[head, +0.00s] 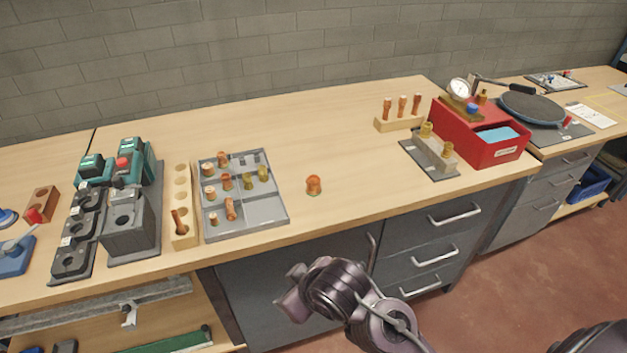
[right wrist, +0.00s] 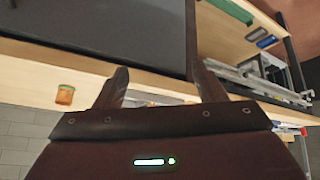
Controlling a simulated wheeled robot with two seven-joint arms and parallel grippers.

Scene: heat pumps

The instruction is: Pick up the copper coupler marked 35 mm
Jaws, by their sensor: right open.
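A short copper fitting (head: 314,185) stands alone on the bare bench top, right of the grey tray; it also shows in the right wrist view (right wrist: 65,95). Several copper and brass fittings stand or lie in the grey compartment tray (head: 272,214). No size marking is legible, so I cannot tell which one is 35 mm. My right gripper (head: 284,295) is in front of the bench edge, below and apart from the lone fitting. In the right wrist view its two fingers (right wrist: 160,85) are apart with nothing between them. My left gripper is not in view.
Left of the tray are a wooden holder (head: 182,215) and green-and-black tools (head: 120,165). At right stand a wooden block with copper pieces (head: 400,122), a grey block with brass fittings (head: 432,150) and a red box (head: 490,150). The bench around the lone fitting is clear.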

